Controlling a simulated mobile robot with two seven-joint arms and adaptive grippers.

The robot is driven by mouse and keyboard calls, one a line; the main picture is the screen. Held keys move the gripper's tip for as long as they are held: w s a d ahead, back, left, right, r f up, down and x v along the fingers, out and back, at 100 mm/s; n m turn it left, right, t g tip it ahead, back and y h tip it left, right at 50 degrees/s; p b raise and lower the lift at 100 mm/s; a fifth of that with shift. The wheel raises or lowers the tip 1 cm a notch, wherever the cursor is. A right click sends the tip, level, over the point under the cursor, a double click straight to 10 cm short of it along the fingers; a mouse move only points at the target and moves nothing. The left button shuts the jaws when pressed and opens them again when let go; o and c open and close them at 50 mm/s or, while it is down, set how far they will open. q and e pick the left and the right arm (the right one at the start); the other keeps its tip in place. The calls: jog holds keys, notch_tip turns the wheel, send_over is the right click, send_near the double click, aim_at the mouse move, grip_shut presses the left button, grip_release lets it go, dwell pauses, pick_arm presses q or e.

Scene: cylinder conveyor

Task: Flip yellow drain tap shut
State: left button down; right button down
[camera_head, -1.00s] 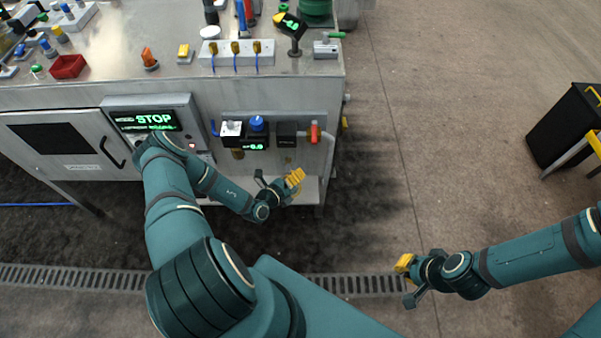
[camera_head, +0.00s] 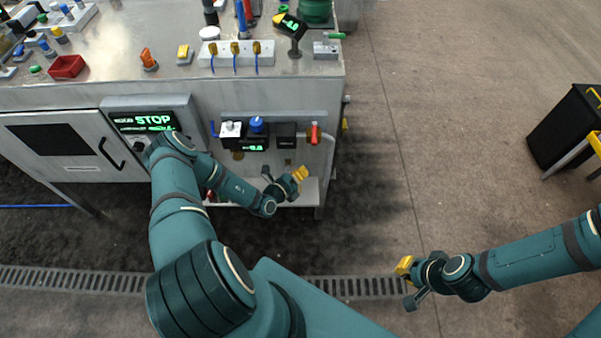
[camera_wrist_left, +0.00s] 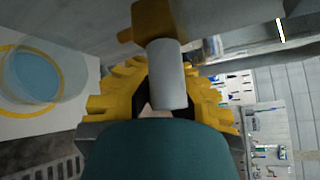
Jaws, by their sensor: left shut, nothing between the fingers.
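My left gripper (camera_head: 301,174) is shut and empty in front of the machine's lower right part, under the dark boxes. In the left wrist view its yellow fingers (camera_wrist_left: 112,92) show on both sides of a grey cylindrical piece (camera_wrist_left: 166,75). A brownish-yellow fitting (camera_wrist_left: 152,20), perhaps the drain tap, sits just beyond the fingertips at the top of that view. Whether the fingers touch it is unclear. In the head view the tap is too small to identify for certain. My right gripper (camera_head: 404,279) hangs over the floor, far from the machine; its jaw opening is unclear.
A control panel showing STOP (camera_head: 148,121) is on the machine front, partly behind my left arm. A red-handled valve (camera_head: 314,133) is above and right of my left gripper. A black bin (camera_head: 563,130) stands far right. The floor between is clear.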

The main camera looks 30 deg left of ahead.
pick_arm(q)
jog(key=shift+s, duration=0.1)
jog(key=shift+d+r+n+t+h+b, duration=0.15)
jog(key=shift+r+n+t+b, duration=0.25)
jog(key=shift+n+t+b, duration=0.4)
jog(key=shift+r+n+t+h+b, duration=0.2)
jog(key=shift+r+n+t+b, duration=0.2)
jog(key=shift+n+t+b, duration=0.35)
jog(key=shift+d+r+n+t+h+b, duration=0.15)
jog(key=shift+r+n+t+b, duration=0.35)
jog(key=shift+n+b, duration=0.4)
jog(key=c, duration=1.7)
grip_release()
jog(key=o, duration=0.7)
jog(key=s+a+f, duration=0.1)
jog(key=s, duration=1)
jog(key=shift+s+a+f, duration=0.3)
jog(key=shift+a+f, duration=0.1)
